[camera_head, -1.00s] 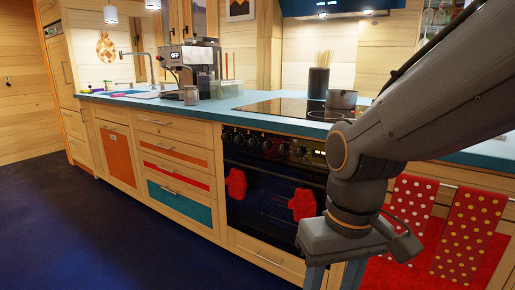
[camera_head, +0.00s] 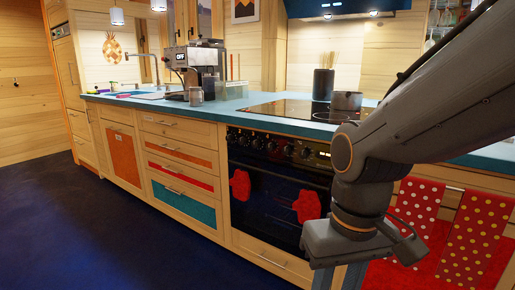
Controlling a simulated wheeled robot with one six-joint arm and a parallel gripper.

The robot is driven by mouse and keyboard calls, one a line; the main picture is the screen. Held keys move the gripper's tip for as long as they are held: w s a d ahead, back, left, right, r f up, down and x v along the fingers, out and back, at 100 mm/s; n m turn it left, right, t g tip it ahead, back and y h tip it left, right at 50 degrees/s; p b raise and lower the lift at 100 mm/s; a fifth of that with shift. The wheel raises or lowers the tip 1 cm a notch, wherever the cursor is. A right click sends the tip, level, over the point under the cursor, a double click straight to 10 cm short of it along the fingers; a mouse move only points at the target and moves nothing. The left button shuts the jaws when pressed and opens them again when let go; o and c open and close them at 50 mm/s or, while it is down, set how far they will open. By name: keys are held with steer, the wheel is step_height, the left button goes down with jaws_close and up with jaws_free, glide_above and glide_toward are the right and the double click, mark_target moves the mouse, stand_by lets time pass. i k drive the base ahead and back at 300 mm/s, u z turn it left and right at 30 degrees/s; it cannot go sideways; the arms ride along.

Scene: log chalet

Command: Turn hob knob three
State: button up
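The hob knobs (camera_head: 272,146) form a row of several dark knobs along the top of the black oven front (camera_head: 265,185), below the blue worktop edge. I cannot tell from markings which is number three. The dark glass hob (camera_head: 290,109) lies in the worktop above them. My gripper (camera_head: 338,272) points down at the lower right, in front of the oven's right side and apart from the knobs. Its fingers are cut off by the bottom edge, so their opening cannot be judged. My arm hides the worktop and cabinet front at the right.
A pot (camera_head: 346,101) and a dark utensil holder (camera_head: 323,84) stand by the hob. Red mitts (camera_head: 307,205) hang on the oven front, and red dotted towels (camera_head: 466,235) hang at the right. A coffee machine (camera_head: 195,62) stands further left. The dark floor (camera_head: 120,235) at the left is clear.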

mark_target(255, 144)
steer(key=u, duration=1.5)
steer(key=i, duration=1)
steer(key=z, duration=1.3)
